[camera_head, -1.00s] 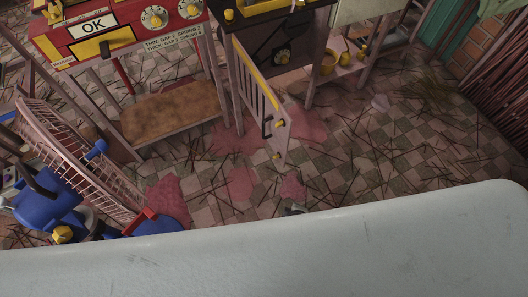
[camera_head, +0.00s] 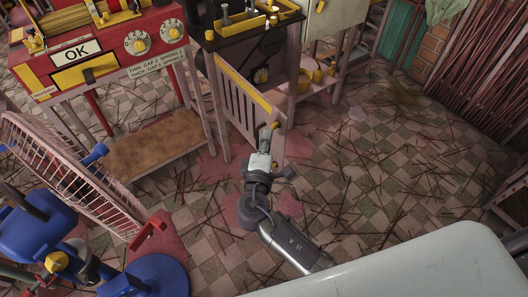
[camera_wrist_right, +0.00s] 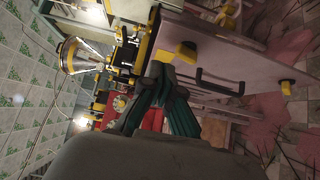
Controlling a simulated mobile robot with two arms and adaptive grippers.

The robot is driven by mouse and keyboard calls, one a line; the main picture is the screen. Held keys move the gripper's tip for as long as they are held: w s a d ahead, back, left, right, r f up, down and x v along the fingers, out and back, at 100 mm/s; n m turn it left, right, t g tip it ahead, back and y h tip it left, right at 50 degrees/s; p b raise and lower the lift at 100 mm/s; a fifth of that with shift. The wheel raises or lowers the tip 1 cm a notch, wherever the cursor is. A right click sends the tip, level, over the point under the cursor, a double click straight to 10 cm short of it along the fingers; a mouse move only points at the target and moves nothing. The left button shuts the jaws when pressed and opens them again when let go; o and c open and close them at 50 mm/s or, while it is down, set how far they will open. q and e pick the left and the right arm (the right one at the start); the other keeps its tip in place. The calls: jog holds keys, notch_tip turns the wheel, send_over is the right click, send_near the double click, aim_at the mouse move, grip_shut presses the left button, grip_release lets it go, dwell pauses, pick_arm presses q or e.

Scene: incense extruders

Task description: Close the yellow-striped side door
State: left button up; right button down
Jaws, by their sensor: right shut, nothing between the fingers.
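The side door (camera_head: 237,106) is a slatted panel with a yellow stripe along its top edge. It stands swung out from the black machine (camera_head: 252,48), towards me. My right gripper (camera_head: 265,143) is at the door's free end and hides part of it. In the right wrist view the shut, empty fingers (camera_wrist_right: 172,98) are close to the door panel (camera_wrist_right: 255,68), beside its black handle (camera_wrist_right: 220,82) and yellow knobs (camera_wrist_right: 288,86). I cannot tell whether they touch it. My left gripper is not in view.
A red machine with an OK sign (camera_head: 77,53) stands left of the door. A pink rack (camera_head: 70,175) and blue equipment (camera_head: 40,232) are at the lower left. The tiled floor (camera_head: 375,185) to the right is open, with scattered sticks.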

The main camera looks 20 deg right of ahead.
aim_at(281, 117)
jog(key=w+d, duration=0.2)
jog(key=d, duration=0.1)
jog(key=shift+w+d, duration=0.15)
jog(key=shift+w, duration=0.2)
jog(key=shift+w+d, duration=0.2)
jog(key=shift+d, duration=0.4)
